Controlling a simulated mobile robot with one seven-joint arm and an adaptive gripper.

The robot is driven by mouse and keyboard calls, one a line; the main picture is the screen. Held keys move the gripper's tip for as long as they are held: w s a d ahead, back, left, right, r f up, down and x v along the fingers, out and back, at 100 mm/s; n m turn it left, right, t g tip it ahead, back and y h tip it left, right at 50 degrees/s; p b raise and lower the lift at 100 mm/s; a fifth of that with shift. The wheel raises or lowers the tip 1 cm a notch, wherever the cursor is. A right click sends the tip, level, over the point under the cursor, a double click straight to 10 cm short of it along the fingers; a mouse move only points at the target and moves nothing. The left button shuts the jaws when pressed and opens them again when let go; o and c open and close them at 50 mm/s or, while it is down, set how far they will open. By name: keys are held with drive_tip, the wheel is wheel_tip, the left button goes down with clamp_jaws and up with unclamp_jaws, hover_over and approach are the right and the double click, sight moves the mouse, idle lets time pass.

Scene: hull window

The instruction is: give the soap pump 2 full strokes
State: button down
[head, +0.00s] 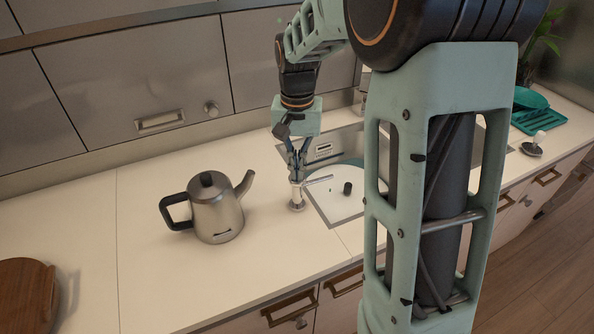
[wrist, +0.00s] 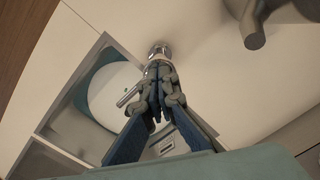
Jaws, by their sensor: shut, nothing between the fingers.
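The soap pump (head: 297,203) is a small metal dispenser set in the counter at the left edge of the sink. Its thin spout (head: 319,179) points right, over the sink. My gripper (head: 297,179) is shut and empty, pointing down directly over the pump's head. In the wrist view the closed fingertips (wrist: 158,74) cover most of the pump head, and the pump's metal base (wrist: 160,50) shows just beyond them. Whether the fingertips touch the head or hover just above it, I cannot tell. How far the head is pressed down is hidden.
A steel kettle (head: 218,215) with a black handle stands left of the pump, its spout toward my gripper. The sink (head: 330,210) lies to the right, with a small dark cylinder (head: 347,188) in it. A round wooden board (head: 25,295) lies at far left. The front counter is clear.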

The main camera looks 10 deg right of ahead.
drive_tip(key=shift+r+p, duration=1.45)
drive_tip(key=shift+r, duration=0.35)
wheel_tip(320, 180, up, 5)
drive_tip(key=p, duration=0.4)
